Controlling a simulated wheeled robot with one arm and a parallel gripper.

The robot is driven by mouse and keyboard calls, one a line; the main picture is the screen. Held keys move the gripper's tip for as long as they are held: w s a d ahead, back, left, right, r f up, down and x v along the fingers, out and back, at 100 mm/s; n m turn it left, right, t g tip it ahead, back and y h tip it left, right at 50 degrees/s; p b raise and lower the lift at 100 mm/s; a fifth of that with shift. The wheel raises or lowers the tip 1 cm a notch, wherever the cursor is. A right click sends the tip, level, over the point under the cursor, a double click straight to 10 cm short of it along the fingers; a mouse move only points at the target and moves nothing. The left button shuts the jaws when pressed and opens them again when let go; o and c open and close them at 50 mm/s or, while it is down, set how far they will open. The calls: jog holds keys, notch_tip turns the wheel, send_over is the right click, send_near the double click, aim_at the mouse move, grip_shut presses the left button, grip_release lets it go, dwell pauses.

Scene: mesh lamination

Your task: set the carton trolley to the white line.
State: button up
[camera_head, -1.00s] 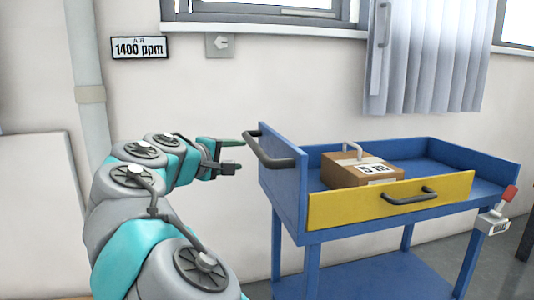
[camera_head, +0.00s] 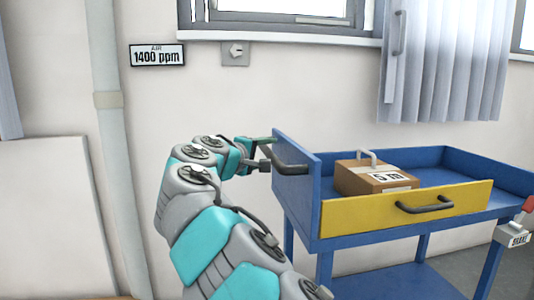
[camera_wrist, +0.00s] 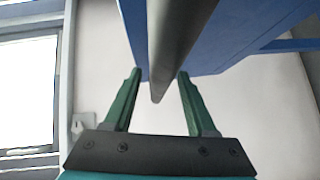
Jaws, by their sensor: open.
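The blue carton trolley (camera_head: 300,197) stands on the right, with a yellow front panel (camera_head: 400,208) bearing a dark handle. A brown carton (camera_head: 375,180) marked "5 m" sits in its top tray. A grey push handle (camera_head: 285,160) sticks out from the trolley's left end. My gripper (camera_head: 268,152) is at this handle. In the wrist view my open gripper (camera_wrist: 158,75) has its green fingers on either side of the grey handle bar (camera_wrist: 165,50), with gaps showing on both sides. No white line shows in any view.
A red lever on a small labelled box (camera_head: 518,232) is at the trolley's right front corner. A wall with a pipe (camera_head: 112,150), a "1400 ppm" sign (camera_head: 157,55) and a curtain (camera_head: 440,70) stands behind. Grey floor shows at the right.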

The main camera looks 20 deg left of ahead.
grip_shut()
dwell(0.4)
dwell(1.0)
